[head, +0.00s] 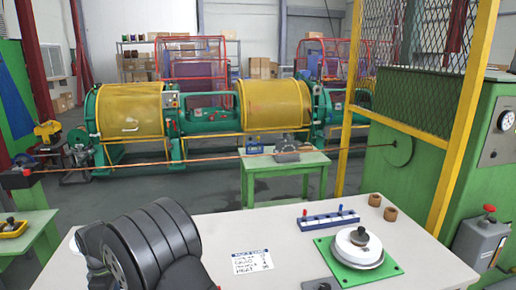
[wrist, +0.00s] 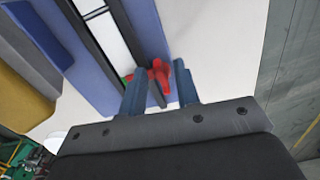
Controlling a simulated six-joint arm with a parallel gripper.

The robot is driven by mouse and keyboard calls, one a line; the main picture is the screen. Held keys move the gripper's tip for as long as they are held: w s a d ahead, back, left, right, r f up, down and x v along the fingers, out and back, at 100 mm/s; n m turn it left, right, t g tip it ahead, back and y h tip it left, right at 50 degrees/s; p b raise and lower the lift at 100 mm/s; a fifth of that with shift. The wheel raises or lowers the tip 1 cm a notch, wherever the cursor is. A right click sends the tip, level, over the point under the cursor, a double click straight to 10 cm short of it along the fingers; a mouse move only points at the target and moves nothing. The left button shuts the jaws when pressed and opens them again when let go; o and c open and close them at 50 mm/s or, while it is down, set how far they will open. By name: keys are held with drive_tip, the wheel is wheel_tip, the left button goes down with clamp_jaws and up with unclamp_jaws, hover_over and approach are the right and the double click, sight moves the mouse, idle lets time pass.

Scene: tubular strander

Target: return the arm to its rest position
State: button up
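My gripper (wrist: 160,88) shows in the wrist view, with its two blue-grey fingers apart. A red part (wrist: 160,74) shows in line with the gap, seemingly beyond the fingertips; I see no finger closed on it. A large blue body (wrist: 90,65) with a pale slot fills the view left of the fingers. In the head view my dark ribbed arm link stands at the lower left, over the near edge of the pale table (head: 215,225). The gripper itself is not visible there.
On the table are a blue rack (head: 328,220) with red and blue pegs, two brown cups, a green plate (head: 356,262) with a white round part, and a printed card (head: 252,262). A yellow mesh guard post (head: 465,120) stands at the right. The table middle is mostly clear.

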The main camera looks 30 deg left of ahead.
drive_tip(key=m, duration=0.4)
drive_tip(key=shift+s+d+r+m, duration=0.1)
drive_tip(key=shift+s+m, duration=0.1)
drive_tip(key=shift+m, duration=0.1)
drive_tip(key=shift+s+m, duration=0.2)
drive_tip(key=shift+m, duration=1.7)
drive_tip(key=o, duration=0.7)
wheel_tip(320, 180, up, 17)
drive_tip(key=a+m, duration=0.1)
drive_tip(key=m, duration=1)
wheel_tip(320, 180, down, 17)
drive_tip(key=shift+f, duration=0.2)
drive_tip(key=shift+n, duration=0.3)
drive_tip(key=c, duration=1)
